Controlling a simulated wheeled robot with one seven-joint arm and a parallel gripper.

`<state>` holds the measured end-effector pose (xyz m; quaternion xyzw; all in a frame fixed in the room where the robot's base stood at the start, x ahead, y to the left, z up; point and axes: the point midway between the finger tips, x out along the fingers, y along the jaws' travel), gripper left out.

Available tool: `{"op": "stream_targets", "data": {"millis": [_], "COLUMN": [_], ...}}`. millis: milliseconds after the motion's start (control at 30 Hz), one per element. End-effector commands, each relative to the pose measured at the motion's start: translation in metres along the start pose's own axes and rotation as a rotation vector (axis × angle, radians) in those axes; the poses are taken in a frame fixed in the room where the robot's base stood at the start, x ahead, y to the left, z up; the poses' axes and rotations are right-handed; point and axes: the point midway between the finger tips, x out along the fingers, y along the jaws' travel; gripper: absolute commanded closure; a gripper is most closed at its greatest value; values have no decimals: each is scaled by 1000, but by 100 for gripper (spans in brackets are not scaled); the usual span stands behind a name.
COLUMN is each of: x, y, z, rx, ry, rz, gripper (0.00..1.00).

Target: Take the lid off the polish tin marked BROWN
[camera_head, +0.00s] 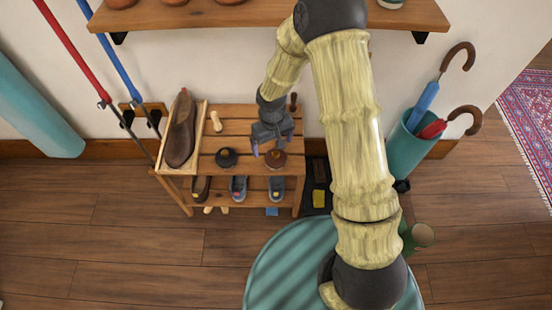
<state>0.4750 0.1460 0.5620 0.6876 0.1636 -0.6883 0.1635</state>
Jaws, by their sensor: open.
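Two small round tins stand near the front edge of the top shelf of a wooden rack (241,141). The right tin (275,160) has a reddish-brown top, and the left tin (226,158) has a black one. No lettering can be read on either; the reddish-brown one matches BROWN by colour. Both tops look in place. My gripper (272,148) is open and empty, pointing down just behind and above the reddish-brown tin. I cannot tell whether its fingers touch the tin.
A brown shoe (181,130) lies in a wooden tray left of the tins. A pale wooden object (216,122) lies behind the black tin. Shoes (238,187) fill the lower shelf. A teal umbrella stand (403,148) stands right, and a wall shelf (250,16) hangs above.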

Motion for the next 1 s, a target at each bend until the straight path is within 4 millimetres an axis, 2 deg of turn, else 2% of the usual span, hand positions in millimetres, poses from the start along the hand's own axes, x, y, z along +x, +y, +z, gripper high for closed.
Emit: {"op": "stream_targets", "data": {"millis": [67,433,667,800,1000], "x": [6,9,41,57,58], "y": [0,1,9,6,4], "z": [0,0,8,7,6], "rx": [0,0,3,-5,-8], "ry": [0,0,-3,-2,1], "rz": [0,0,0,1,1], "gripper": [5,5,5,5,5]}}
